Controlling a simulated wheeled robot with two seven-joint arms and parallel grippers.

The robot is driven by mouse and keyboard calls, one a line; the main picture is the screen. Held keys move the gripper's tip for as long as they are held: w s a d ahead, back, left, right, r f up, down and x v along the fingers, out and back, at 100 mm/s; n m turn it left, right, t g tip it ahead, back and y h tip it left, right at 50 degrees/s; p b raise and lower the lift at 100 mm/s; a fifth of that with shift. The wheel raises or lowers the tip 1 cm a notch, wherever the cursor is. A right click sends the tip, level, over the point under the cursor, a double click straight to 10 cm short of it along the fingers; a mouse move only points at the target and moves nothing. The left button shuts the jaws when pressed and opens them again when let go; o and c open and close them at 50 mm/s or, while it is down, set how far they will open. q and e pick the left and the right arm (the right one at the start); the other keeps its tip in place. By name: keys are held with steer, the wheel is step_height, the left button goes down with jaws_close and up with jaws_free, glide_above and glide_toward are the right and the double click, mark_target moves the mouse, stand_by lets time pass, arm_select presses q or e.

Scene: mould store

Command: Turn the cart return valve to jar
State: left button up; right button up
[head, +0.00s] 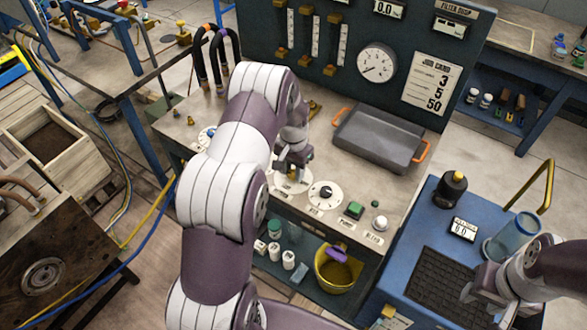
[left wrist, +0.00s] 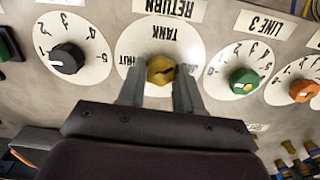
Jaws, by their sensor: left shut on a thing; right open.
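The return valve is a yellow knob (left wrist: 160,70) on a round white dial. In the left wrist view, which shows the labels upside down, TANK is above the knob, SHUT at its left and JAR at its right, both partly covered by my fingers. My left gripper (left wrist: 159,88) is shut on the knob. In the head view, my left gripper (head: 293,165) is at the bench panel and hides the knob; part of the dial (head: 292,187) shows. My right gripper (head: 478,296) is open over the cart's right part.
A black-pointer dial (left wrist: 68,58), a green knob (left wrist: 244,81) and an orange knob (left wrist: 304,90) flank the valve. A grey tray (head: 378,140) with orange handles lies behind. The blue cart (head: 424,215) carries a clear jar (head: 514,235) and a black mat (head: 440,280).

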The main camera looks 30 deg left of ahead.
mark_target(293, 172)
arm_select(q)
steer(key=m, duration=0.4)
steer(key=shift+r+m, duration=0.1)
steer(key=shift+m, duration=2.1)
steer(key=shift+w, duration=0.1)
steer(key=o, duration=1)
steer(key=shift+o, duration=0.2)
steer(key=shift+r, duration=0.1)
step_height(293, 172, up, 12)
steer(key=b, duration=0.1)
steer(key=shift+r+b, duration=0.25)
steer(key=shift+b, duration=0.1)
